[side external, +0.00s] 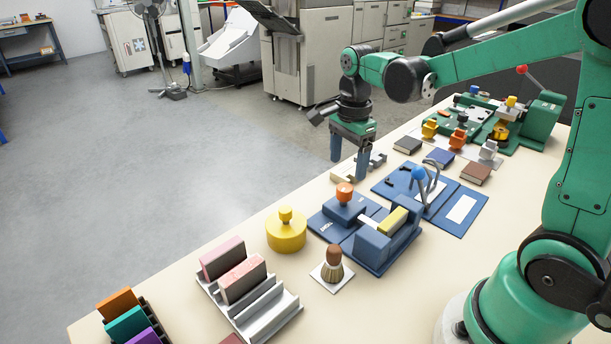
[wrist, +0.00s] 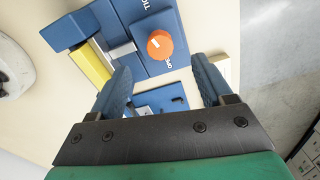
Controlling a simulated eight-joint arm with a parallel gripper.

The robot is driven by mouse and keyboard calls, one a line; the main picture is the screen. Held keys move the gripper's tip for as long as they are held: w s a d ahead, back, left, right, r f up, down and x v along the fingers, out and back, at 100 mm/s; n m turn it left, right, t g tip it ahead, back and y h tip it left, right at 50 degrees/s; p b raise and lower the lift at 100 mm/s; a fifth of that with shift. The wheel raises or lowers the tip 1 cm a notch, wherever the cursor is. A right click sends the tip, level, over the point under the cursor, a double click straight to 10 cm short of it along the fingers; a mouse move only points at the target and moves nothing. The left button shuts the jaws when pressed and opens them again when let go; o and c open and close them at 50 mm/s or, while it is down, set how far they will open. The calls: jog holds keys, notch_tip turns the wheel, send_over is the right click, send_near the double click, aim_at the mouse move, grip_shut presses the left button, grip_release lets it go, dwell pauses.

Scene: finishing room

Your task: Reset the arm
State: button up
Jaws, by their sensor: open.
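My gripper (side external: 348,158) hangs from the green arm over the far edge of the cream table, near a pale notched piece (side external: 358,167). Its two blue fingers are apart. In the wrist view, my gripper (wrist: 162,85) is open, and nothing shows held between the fingers. A blue fixture with an orange knob (side external: 345,192) is close by on the table; its orange knob (wrist: 160,45) also shows in the wrist view, beyond the fingertips. The gripper appears raised above the table, but its exact height is hard to tell.
The table (side external: 185,286) holds a blue board with a blue-knobbed lever (side external: 420,174), a yellow knobbed weight (side external: 286,231), a brush (side external: 332,266), a grey rack (side external: 272,312) with blocks, and a green fixture (side external: 541,120). Open floor (side external: 160,170) lies beyond the table's far edge.

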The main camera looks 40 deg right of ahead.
jog(key=s+a+r+n+t, duration=0.1)
jog(key=s+a+n+t, duration=0.1)
jog(key=n, duration=0.8)
jog(key=s+a+r+n+t, duration=0.2)
jog(key=a+n+t, duration=0.3)
jog(key=n, duration=0.5)
jog(key=shift+s+a, duration=0.25)
jog(key=shift+s, duration=0.5)
